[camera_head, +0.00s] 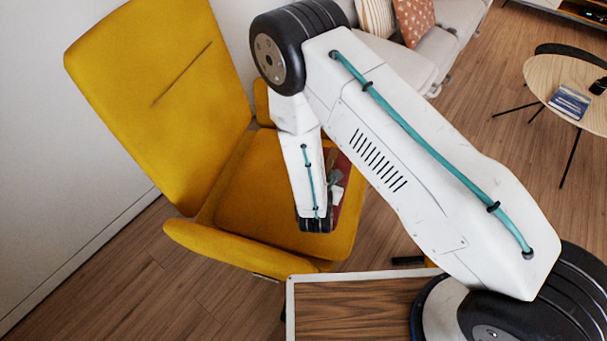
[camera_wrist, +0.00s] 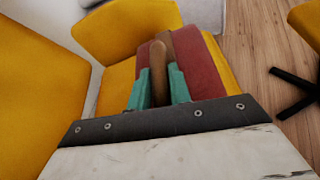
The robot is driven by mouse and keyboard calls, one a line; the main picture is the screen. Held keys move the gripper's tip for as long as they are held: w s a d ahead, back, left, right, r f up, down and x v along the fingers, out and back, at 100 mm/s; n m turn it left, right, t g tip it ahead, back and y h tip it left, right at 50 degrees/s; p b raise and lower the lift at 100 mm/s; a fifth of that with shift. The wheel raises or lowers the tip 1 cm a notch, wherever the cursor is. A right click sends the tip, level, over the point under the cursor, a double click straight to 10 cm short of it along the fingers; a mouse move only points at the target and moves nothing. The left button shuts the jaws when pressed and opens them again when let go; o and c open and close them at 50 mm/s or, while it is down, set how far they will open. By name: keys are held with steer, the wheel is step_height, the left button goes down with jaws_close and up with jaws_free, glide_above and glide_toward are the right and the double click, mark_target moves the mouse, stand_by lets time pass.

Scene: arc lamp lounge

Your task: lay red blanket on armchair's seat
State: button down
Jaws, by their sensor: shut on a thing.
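The yellow armchair (camera_head: 140,95) stands left of centre in the head view. Its seat (camera_head: 250,200) is partly covered by my forearm. The red blanket (camera_wrist: 205,68) is a folded bundle over the seat, and a yellow surface shows on both sides of it in the wrist view. In the head view only a strip of the blanket (camera_head: 345,200) shows behind my arm, near the seat's right side. My gripper (camera_wrist: 158,75) has its teal fingers closed on the blanket, with a brownish ridge between them. I cannot tell whether the blanket's underside touches the seat.
The armchair's near armrest (camera_head: 230,250) runs along the seat's front left. A wood-topped surface with a pale rim (camera_head: 345,275) lies at the bottom. A pale sofa (camera_head: 400,60) with cushions is behind, and a round table (camera_head: 565,85) with books stands far right.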

steer(key=shift+w+a+f, duration=0.55)
steer(key=shift+a+f, duration=0.15)
steer(key=shift+a, duration=0.45)
steer(key=shift+w+a+f, duration=0.55)
steer(key=shift+a+f, duration=0.15)
steer(key=shift+a, duration=0.45)
steer(key=shift+w+a+f, duration=0.55)
steer(key=shift+a+f, duration=0.15)
steer(key=shift+a, duration=0.45)
steer(key=c, duration=1.3)
jaws_free()
steer(key=shift+f, duration=0.1)
